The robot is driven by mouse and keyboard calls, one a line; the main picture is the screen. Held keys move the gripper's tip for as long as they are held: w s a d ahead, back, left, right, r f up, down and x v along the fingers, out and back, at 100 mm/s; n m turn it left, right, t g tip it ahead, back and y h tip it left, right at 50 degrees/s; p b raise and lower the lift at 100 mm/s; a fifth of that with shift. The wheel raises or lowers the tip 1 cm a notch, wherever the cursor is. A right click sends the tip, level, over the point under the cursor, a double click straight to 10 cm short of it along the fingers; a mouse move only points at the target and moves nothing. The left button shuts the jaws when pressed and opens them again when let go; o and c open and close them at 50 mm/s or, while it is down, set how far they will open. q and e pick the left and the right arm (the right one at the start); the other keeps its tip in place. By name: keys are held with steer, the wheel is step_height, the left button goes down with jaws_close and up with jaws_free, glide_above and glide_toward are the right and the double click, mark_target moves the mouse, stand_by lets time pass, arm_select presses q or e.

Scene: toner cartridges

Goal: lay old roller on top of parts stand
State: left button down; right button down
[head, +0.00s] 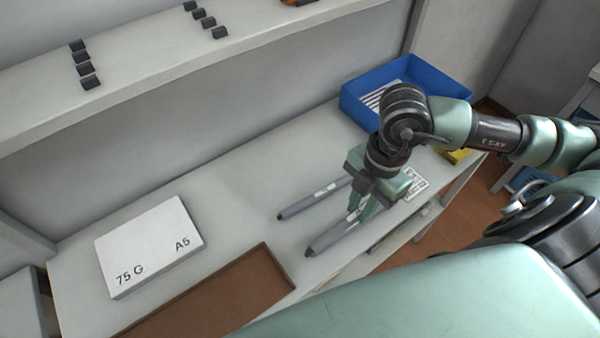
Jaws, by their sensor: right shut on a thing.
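Two dark grey rollers lie roughly parallel in view, slanting across the right part of the counter (235,190). The far roller (312,200) is apart from my gripper's lower end. The near roller (332,236) runs under my right gripper (362,208), which points down and is shut on it. The gripper and wrist hide the rollers' right parts. I cannot tell for sure whether the near roller touches the surface. Nothing is clearly recognisable as the parts stand. My left gripper is not in view.
A white box (150,245) marked "75 G A5" lies at left. A brown tray or mat (215,300) lies at the front edge. A blue tray (425,80) with paper stands behind my right wrist. A shelf (150,75) with small dark blocks runs above. The counter's middle is clear.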

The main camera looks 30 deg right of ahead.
steer(key=shift+w, duration=0.3)
steer(key=p, duration=0.5)
glide_above(300, 172)
step_height(300, 172, down, 2)
steer(key=shift+s+d+f+p, duration=0.15)
steer(key=shift+f+p, duration=0.1)
steer(key=shift+p, duration=0.2)
step_height(300, 172, down, 4)
steer(key=shift+s+r+p, duration=0.1)
steer(key=shift+r+p, duration=0.05)
steer(key=shift+p, duration=0.3)
steer(key=shift+w+f+p, duration=0.25)
steer(key=shift+p, duration=0.05)
steer(key=shift+f, duration=0.15)
steer(key=shift+f, duration=0.1)
steer(key=c, duration=1.3)
jaws_free()
